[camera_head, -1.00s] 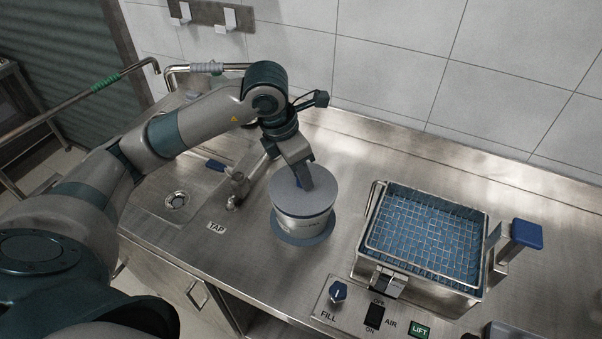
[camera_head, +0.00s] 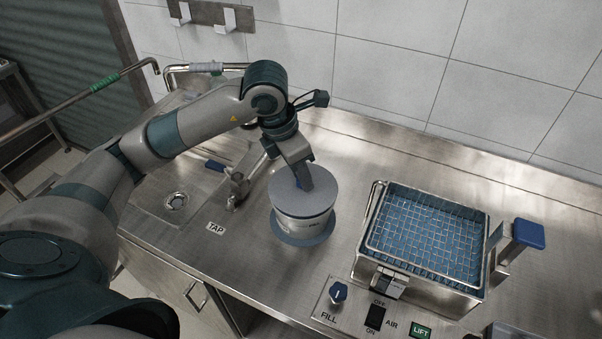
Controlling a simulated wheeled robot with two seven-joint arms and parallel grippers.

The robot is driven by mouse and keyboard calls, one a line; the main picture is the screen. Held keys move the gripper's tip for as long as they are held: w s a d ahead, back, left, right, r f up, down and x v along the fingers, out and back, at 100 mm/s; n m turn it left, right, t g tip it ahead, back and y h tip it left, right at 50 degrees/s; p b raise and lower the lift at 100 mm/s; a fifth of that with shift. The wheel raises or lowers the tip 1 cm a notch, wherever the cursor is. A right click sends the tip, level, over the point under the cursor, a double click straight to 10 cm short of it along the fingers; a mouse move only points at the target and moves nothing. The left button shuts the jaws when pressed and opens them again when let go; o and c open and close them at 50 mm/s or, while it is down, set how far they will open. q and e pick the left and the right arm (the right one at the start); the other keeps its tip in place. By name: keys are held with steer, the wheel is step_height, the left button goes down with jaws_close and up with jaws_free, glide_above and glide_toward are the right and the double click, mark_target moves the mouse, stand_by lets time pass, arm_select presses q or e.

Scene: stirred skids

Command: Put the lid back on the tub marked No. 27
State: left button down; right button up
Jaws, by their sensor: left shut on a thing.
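The tub (camera_head: 300,229) is a pale round container standing on a blue-grey round base (camera_head: 303,240) on the steel counter. Its number is too small to read. The grey-blue round lid (camera_head: 318,199) lies over the tub's mouth and looks level; I cannot tell whether it is fully seated. My left gripper (camera_head: 304,184) comes down from above and is shut on the lid at its top middle; the jaws hide the part they hold. My right gripper is not in view.
A steel tank with a wire basket over blue water (camera_head: 425,240) stands to the right, with a blue-padded handle (camera_head: 528,233). A control panel (camera_head: 375,318) with a knob and switch is in front. A tap (camera_head: 238,187) and small sink (camera_head: 176,202) are left of the tub.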

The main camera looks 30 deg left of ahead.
arm_select(q)
steer(key=shift+f+b, duration=0.2)
steer(key=shift+b, duration=0.15)
stand_by(0.7)
steer(key=shift+f+b, duration=0.25)
steer(key=shift+b, duration=0.1)
stand_by(0.9)
steer(key=shift+f+b, duration=0.25)
steer(key=shift+b, duration=0.4)
stand_by(0.6)
steer(key=shift+f+b, duration=0.1)
steer(key=shift+b, duration=0.55)
stand_by(0.9)
stand_by(0.4)
steer(key=c, duration=1.3)
jaws_free()
steer(key=shift+c, duration=0.2)
steer(key=shift+o, duration=0.6)
